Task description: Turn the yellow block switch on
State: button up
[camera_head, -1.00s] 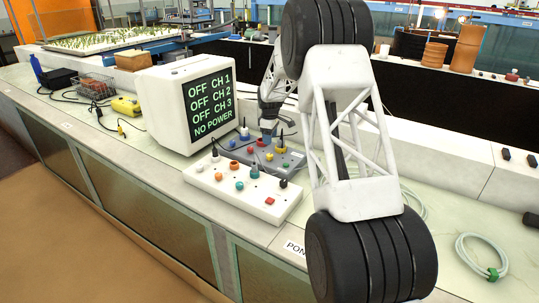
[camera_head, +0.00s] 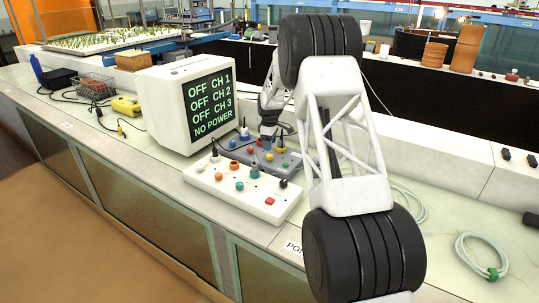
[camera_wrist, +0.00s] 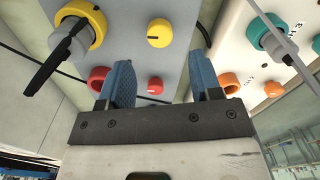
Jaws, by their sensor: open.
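A grey switch box (camera_wrist: 125,42) lies on the bench. In the wrist view it carries a round yellow knob (camera_wrist: 160,33) with a dark line mark and a larger yellow ring fitting (camera_wrist: 82,28) with a grey plug and black lever. I cannot tell from its form which is the block switch. A red knob (camera_wrist: 155,86) and red ring (camera_wrist: 98,79) sit nearer. My gripper (camera_wrist: 163,76) is open and empty above the box, fingers either side of the red knob in the picture. In the head view my gripper (camera_head: 270,130) partly hides the box.
A white box (camera_wrist: 235,35) with teal and orange fittings lies beside the grey one, in front of it in the head view. A white monitor (camera_head: 165,115) at the left reads OFF CH 1, OFF CH 2, OFF CH 3, NO POWER. A coiled cable (camera_head: 462,250) lies at right.

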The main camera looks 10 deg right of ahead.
aim_at(270, 155)
jog(key=shift+f, duration=3)
jog(key=c, duration=0.9)
